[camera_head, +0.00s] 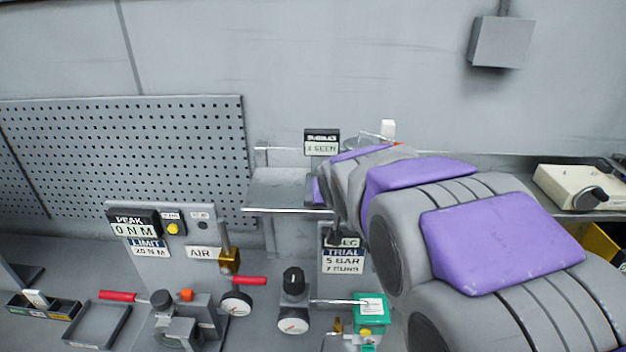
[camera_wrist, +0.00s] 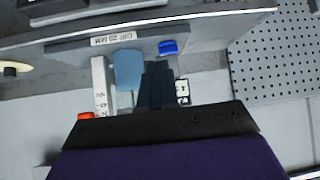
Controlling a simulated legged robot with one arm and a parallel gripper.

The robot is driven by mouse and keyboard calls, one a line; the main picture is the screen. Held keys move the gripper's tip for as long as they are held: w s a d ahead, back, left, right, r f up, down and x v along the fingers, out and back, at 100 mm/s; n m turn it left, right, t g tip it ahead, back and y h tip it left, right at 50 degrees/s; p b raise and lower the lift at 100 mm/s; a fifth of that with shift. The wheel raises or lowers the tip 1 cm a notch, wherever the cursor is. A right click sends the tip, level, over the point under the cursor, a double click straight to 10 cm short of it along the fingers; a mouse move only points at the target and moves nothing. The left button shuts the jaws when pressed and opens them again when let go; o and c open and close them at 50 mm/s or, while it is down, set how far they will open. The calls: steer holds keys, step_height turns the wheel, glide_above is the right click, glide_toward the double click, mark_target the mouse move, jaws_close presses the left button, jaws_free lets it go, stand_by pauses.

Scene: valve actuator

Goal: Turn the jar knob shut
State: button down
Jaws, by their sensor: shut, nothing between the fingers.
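In the wrist view, my gripper (camera_wrist: 158,72) shows as dark fingers close together, shut and empty. A pale blue rounded body (camera_wrist: 128,68), perhaps the jar, stands right beside the fingers; I cannot tell whether they touch. A small bright blue piece (camera_wrist: 168,47) is just beyond the fingertips; I cannot tell whether it is the jar knob. In the head view, a clear jar-like top (camera_head: 357,142) shows behind my arm at the shelf. My arm hides most of that spot and my fingertips there.
A grey shelf (camera_head: 285,188) carries a sign (camera_head: 321,142). In the wrist view, a label (camera_wrist: 113,40) lies along an edge, and a white upright strip (camera_wrist: 100,85) has an orange piece (camera_wrist: 85,116). Gauges, red-handled levers and a green box (camera_head: 372,311) crowd the bench below.

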glide_above(326, 210)
steer(key=s, duration=0.2)
steer(key=f, duration=0.6)
steer(key=shift+d+f+p, duration=0.25)
steer(key=shift+f+p, duration=0.15)
steer(key=shift+w+a+r, duration=0.1)
steer(key=shift+w+a, duration=0.05)
steer(key=shift+w, duration=0.4)
steer(key=shift+w+a+r, duration=0.1)
steer(key=shift+w, duration=0.45)
steer(key=shift+w+p, duration=0.3)
steer(key=shift+w, duration=0.5)
steer(key=shift+w+d+b, duration=0.15)
steer(key=shift+d+b, duration=0.25)
steer(key=shift+b, duration=0.2)
steer(key=shift+w+d+f+b, duration=0.2)
steer(key=shift+w+d+b, duration=0.25)
steer(key=shift+w+d, duration=0.15)
steer(key=shift+w+d+r+b, duration=0.1)
steer(key=shift+w+r+b, duration=0.05)
steer(key=shift+w+b, duration=0.2)
steer(key=shift+w, duration=0.15)
